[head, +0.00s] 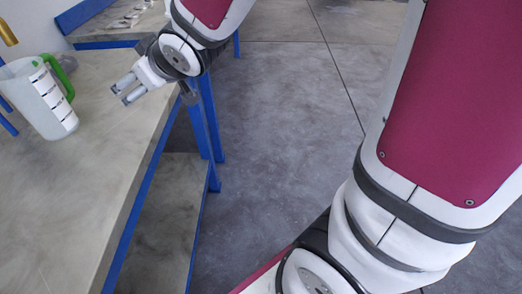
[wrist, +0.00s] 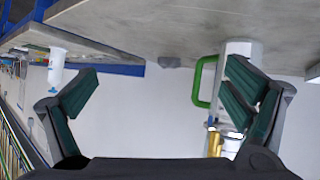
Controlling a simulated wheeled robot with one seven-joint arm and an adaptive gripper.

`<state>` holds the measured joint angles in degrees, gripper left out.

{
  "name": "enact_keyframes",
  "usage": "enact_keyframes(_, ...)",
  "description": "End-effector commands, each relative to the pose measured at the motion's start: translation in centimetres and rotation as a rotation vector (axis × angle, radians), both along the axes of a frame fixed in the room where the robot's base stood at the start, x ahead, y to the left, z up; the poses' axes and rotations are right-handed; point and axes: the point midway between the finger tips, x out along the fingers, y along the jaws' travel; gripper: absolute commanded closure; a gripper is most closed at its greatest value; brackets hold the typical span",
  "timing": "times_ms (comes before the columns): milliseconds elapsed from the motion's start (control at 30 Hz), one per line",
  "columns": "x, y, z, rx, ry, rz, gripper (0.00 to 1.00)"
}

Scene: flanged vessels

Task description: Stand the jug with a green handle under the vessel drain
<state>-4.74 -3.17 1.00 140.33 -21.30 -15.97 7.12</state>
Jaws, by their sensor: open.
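The translucent white jug (head: 48,105) with black marks and a green handle (head: 62,78) stands on the bench at the left of the head view. A brass drain (head: 7,30) shows above and left of its mouth. My gripper (head: 122,88) is open and empty, right of the jug and apart from it, pointing toward it. The wrist view looks upside down; there the jug (wrist: 243,50) hangs from the bench top, partly hidden by the right finger, with brass parts (wrist: 230,145) beyond its mouth. I cannot tell whether the jug is exactly under the drain.
The grey bench top (head: 85,180) is bare in front of the jug. A blue frame and lower shelf (head: 165,215) are below its edge. A second bench (head: 120,22) with small items stands behind. A white bottle (wrist: 57,68) shows at left in the wrist view.

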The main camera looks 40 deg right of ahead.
Motion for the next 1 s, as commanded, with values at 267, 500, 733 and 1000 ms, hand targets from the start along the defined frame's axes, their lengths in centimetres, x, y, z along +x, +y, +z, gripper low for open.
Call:
enact_keyframes(267, -11.6, -7.0, 0.4, -0.071, 0.330, -0.245, 0.05)
enact_keyframes(500, -24.6, -8.6, -0.1, -0.045, 0.653, -0.358, 0.05)
enact_keyframes(733, -33.3, -7.8, -0.3, -0.009, 0.866, -0.373, 0.05)
enact_keyframes(1000, -35.2, -7.5, -0.3, -0.002, 0.920, -0.369, 0.05)
